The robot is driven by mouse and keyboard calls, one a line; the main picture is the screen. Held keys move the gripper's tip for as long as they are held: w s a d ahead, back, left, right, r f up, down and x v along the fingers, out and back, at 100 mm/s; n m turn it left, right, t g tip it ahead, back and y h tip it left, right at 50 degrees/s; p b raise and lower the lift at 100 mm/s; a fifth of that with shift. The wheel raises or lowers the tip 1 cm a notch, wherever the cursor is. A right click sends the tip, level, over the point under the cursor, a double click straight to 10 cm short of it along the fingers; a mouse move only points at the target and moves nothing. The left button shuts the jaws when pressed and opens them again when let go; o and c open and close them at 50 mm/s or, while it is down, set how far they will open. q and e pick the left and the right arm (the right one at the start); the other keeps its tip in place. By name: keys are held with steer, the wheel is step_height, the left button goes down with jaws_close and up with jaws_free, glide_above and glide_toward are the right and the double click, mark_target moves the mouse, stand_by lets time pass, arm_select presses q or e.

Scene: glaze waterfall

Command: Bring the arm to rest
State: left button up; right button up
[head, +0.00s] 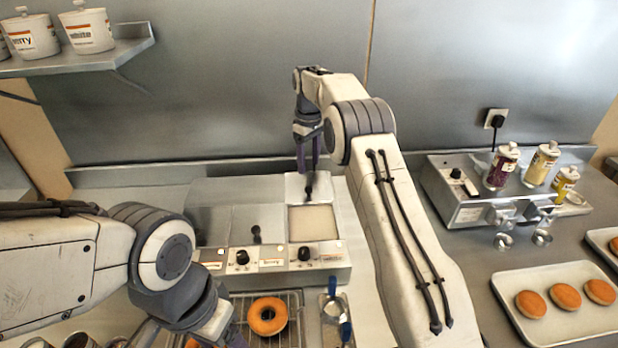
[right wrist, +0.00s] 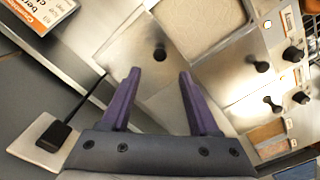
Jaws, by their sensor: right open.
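My right arm reaches up and over the counter in the head view. Its gripper (head: 308,158) points down above the back of the glaze warmer (head: 318,274). The right wrist view shows its two purple fingers (right wrist: 158,90) apart with nothing between them. Beyond the fingers is a metal lid with a black knob (right wrist: 160,53). My left arm comes in from the left in the head view. Its gripper (head: 212,325) is near the front of the counter by the wire rack (head: 288,312), and its fingertips are hard to make out.
A donut (head: 268,316) lies on the wire rack. A tray (head: 545,335) with several donuts is at the right. A metal unit (head: 470,212) with three bottles stands at the back right. A shelf (head: 75,62) holds white pots at the upper left.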

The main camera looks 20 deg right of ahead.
steer(key=shift+r, duration=0.95)
